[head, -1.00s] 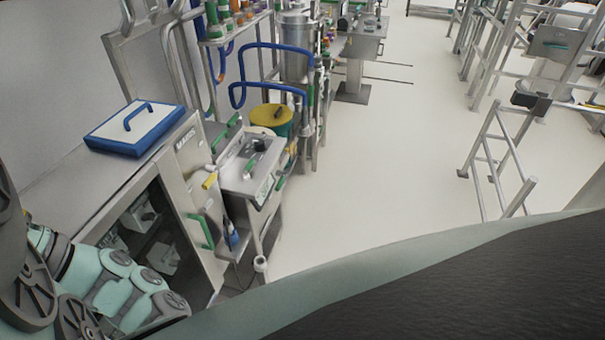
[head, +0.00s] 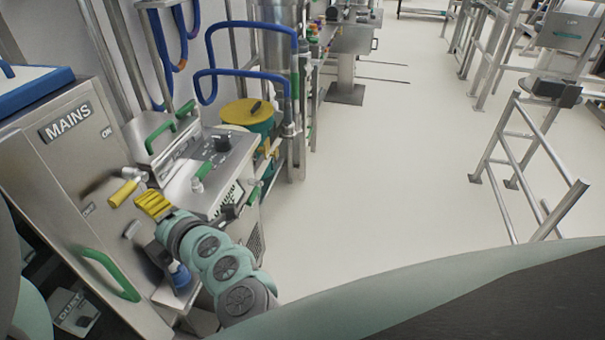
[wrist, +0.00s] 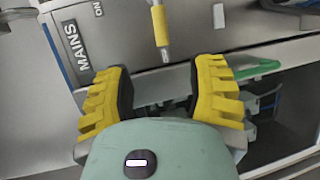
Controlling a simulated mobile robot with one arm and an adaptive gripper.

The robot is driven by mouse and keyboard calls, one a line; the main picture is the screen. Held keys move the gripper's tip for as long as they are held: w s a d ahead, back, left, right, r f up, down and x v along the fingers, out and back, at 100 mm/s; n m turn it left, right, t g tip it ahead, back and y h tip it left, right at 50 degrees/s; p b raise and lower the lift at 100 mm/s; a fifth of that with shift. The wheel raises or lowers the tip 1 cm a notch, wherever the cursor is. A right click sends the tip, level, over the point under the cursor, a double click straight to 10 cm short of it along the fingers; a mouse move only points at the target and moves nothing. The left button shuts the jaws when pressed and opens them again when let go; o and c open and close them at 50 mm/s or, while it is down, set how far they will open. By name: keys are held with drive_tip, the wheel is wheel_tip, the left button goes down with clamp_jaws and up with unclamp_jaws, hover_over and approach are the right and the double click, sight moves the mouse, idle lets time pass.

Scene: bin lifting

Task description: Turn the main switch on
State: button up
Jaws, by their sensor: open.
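The main switch is a lever with a yellow grip (head: 125,190) on the side panel of the metal MAINS cabinet (head: 60,165). An ON label (head: 106,132) is above it in the head view, and another small label lies below it. In the wrist view the yellow grip (wrist: 161,26) hangs down ahead of the gap between my fingers. My gripper (head: 153,204) is close to the right of the lever in the head view. The wrist view shows my gripper (wrist: 165,75) open and empty, its yellow fingers apart and not around the grip.
A green handle (head: 108,272) is lower on the cabinet; it also shows in the wrist view (wrist: 258,69). A metal control box (head: 205,165) with knobs stands right beside my gripper. A blue bottle (head: 179,274) is below my wrist. Open floor lies to the right.

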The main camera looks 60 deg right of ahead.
sight(126, 194)
drive_tip(key=p+x, duration=0.2)
drive_tip(key=x, duration=1.3)
drive_tip(key=shift+p, duration=0.4)
drive_tip(key=shift+w+f, duration=0.15)
drive_tip(key=shift+w, duration=0.15)
clamp_jaws()
